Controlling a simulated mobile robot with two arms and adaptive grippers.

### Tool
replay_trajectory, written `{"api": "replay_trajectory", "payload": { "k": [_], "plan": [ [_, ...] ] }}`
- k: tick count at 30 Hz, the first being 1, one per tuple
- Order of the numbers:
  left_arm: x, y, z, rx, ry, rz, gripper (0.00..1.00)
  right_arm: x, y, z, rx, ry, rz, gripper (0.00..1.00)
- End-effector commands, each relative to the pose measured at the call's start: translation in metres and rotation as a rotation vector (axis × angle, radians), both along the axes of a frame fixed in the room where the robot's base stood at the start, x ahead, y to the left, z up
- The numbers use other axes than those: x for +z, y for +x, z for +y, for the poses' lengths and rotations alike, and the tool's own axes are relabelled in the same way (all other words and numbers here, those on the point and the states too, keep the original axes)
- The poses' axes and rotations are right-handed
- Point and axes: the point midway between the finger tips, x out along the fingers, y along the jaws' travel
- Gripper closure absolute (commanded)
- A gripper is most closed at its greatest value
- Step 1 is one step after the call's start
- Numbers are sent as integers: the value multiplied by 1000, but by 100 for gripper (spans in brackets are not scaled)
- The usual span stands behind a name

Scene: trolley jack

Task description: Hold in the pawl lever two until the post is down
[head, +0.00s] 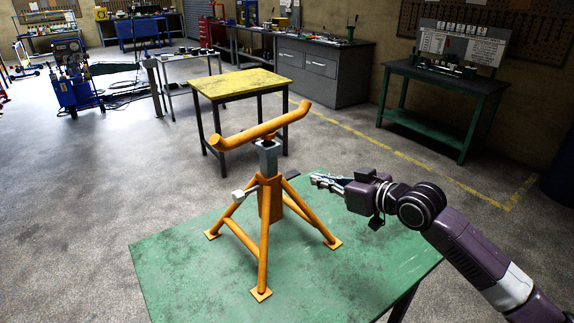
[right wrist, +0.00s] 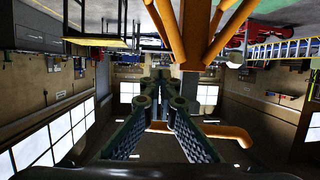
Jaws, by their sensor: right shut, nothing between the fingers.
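An orange jack stand (head: 270,203) stands upright on a green table (head: 185,262). Its grey square post (head: 267,158) shows above the orange column and carries an orange crossbar (head: 262,128) with upturned ends. A pale grey pawl lever (head: 241,194) sticks out at the left of the column. My right gripper (head: 314,180) is shut and empty, right of the post and apart from the lever. In the right wrist view, its fingers (right wrist: 160,80) meet in front of the upside-down stand (right wrist: 192,35). My left gripper is out of view.
A yellow-topped table (head: 243,83) stands behind the stand. A green workbench (head: 440,98) is at the back right, with grey cabinets (head: 320,70) left of it. The green table's top is clear around the stand's feet.

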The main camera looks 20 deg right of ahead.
Motion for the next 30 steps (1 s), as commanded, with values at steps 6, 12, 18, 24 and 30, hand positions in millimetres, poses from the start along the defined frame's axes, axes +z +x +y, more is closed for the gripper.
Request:
{"api": "replay_trajectory", "payload": {
  "k": [6, 12, 18, 24, 30],
  "plan": [
    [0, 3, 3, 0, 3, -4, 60, 31, 12, -16, -15, 28, -48, 100],
    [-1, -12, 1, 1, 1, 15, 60, 31, 12, -15, -15, 28, -49, 100],
    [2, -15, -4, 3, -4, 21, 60, 31, 16, -13, -16, 31, -48, 100],
    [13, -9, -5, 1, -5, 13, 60, 26, 41, -1, -15, 32, -48, 100],
    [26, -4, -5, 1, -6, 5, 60, 16, 76, 14, -15, 32, -46, 100]
  ]
}}
